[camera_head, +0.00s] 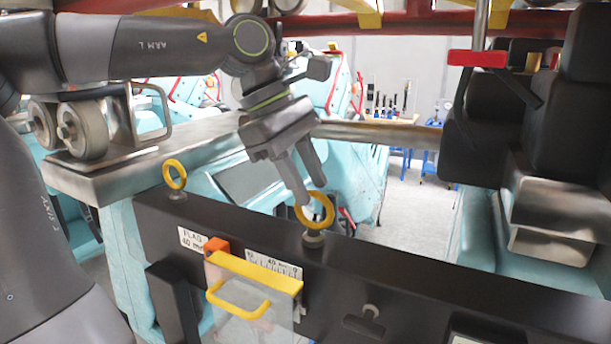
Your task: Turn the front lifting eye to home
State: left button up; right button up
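Two yellow lifting eyes stand on the top of a dark beam (400,275). One eye (330,213) is near the middle of the view, on a grey stud. The other eye (184,174) stands farther left. My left gripper (313,193) comes down from above at a tilt, with its fingertips at the upper part of the middle eye. Its two fingers are apart, with a gap between them. One finger overlaps the eye's upper left in the picture; I cannot tell whether it touches. My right gripper is not in view.
A clear cover with a yellow handle (240,304) and an orange block (215,246) sits at the beam's front, beside a scale label (272,264). Black seats (570,125) stand at the right. A metal rail (375,134) runs behind the gripper.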

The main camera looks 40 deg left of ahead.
pick_arm(q)
jog(key=shift+r, duration=0.1)
jog(key=shift+a+r, duration=0.15)
jog(key=shift+r, duration=0.05)
jog(key=b+v, duration=0.1)
jog(key=v, duration=1)
jog(key=shift+s+r+b, duration=0.15)
jog(key=shift+s+b, duration=0.05)
jog(key=shift+b, duration=0.2)
